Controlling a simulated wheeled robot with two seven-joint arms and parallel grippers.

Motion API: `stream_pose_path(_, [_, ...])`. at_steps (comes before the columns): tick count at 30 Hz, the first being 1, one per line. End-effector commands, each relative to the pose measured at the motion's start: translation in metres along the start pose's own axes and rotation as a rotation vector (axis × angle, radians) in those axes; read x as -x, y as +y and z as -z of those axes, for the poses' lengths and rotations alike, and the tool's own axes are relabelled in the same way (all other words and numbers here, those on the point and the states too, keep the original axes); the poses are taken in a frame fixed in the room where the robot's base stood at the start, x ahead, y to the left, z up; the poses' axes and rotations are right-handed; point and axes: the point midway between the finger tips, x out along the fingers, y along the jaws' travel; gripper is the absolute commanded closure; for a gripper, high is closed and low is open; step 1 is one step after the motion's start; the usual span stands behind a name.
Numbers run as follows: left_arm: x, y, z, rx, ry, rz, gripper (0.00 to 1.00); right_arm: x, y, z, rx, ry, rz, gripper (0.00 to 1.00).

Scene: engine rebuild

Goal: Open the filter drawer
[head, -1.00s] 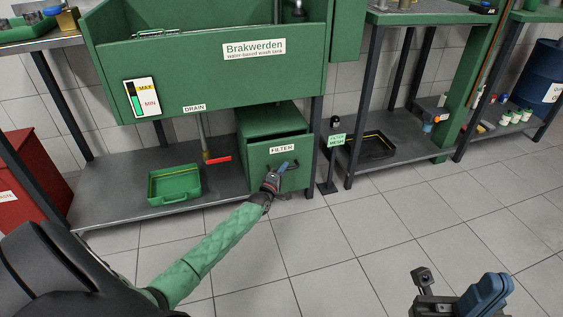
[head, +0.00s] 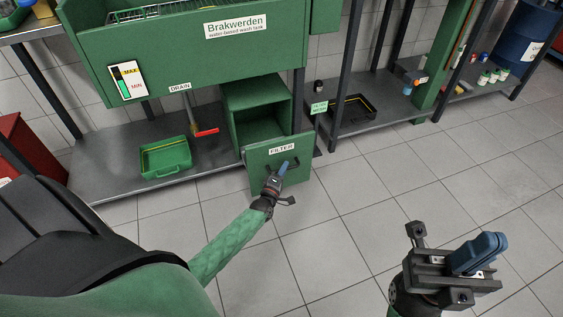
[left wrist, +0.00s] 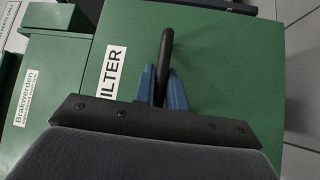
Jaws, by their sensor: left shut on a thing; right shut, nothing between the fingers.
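The green filter drawer (head: 262,166) with its white FILTER label stands pulled out from its green cabinet (head: 256,92) under the wash tank. A gap shows between the drawer front and the cabinet. My left gripper (head: 283,172) is at the drawer front, shut on the dark drawer handle (left wrist: 166,50). The left wrist view shows the blue fingers (left wrist: 162,86) on both sides of the handle. My right gripper (head: 478,254) is shut and empty above the floor at the lower right, well away from the drawer.
A green tray (head: 166,158) sits on the lower shelf left of the cabinet, near a red drain lever (head: 206,132). The tiled floor (head: 340,235) in front is clear.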

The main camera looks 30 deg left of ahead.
Motion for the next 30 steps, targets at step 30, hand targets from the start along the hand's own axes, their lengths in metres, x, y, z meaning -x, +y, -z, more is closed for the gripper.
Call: stream_pose_path(30, [0.019, 0.000, -0.001, 0.000, -0.001, 0.003, 0.66, -0.006, -0.002, -0.001, 0.001, 0.007, 0.003, 1.00])
